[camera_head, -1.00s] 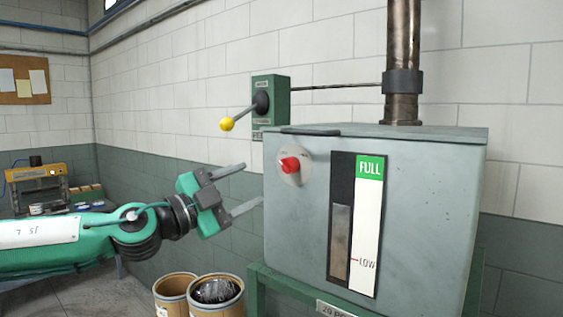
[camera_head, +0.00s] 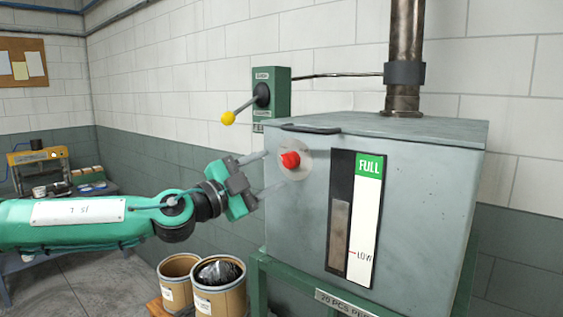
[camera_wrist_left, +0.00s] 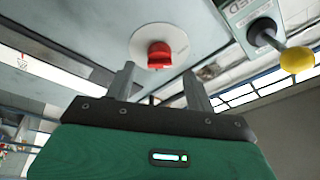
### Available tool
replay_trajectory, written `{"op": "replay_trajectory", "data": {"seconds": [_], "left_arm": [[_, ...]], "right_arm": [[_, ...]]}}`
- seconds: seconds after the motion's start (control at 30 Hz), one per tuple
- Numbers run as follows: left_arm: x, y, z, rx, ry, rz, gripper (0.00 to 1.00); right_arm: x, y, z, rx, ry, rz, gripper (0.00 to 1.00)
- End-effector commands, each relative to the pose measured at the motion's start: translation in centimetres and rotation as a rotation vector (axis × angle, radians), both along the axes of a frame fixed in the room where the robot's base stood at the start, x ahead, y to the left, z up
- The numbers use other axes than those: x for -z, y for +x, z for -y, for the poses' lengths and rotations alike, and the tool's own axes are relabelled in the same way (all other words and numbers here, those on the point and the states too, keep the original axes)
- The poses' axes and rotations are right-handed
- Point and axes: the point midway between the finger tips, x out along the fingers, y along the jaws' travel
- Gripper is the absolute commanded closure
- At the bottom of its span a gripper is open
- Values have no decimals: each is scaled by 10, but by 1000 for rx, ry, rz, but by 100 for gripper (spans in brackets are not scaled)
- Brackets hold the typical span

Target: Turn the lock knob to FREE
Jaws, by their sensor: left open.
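The red lock knob (camera_head: 290,160) sits on a pale round plate on the left face of the grey box (camera_head: 300,220). In the left wrist view the knob (camera_wrist_left: 159,55) is just beyond my fingertips, its bar lying across the picture. My left gripper (camera_head: 273,170) is open, with its fingers pointing at the knob and one finger to either side of its line. In the left wrist view the gripper (camera_wrist_left: 160,82) holds nothing and a gap to the knob shows. I cannot read any marking around the knob. My right gripper is not in view.
A green wall box (camera_head: 270,90) with a yellow-ended lever (camera_head: 228,118) stands above and left of the knob. A lid handle (camera_head: 310,128) lies on the box top. Two drums (camera_head: 220,297) stand below my left arm. A level gauge (camera_head: 355,220) is on the front.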

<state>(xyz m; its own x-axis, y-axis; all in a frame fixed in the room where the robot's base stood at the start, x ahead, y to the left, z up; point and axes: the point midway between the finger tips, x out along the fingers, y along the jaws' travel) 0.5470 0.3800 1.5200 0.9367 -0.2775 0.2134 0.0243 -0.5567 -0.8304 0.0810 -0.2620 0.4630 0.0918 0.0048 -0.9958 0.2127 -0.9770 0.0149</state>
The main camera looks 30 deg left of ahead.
Motion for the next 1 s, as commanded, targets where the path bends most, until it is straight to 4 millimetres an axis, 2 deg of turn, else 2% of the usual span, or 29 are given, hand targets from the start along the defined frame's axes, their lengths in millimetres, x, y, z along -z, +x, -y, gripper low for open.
{"op": "replay_trajectory", "data": {"seconds": [1.0], "left_arm": [[-9,40,12,2,-1,-1,45]], "right_arm": [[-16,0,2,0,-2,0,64]]}}
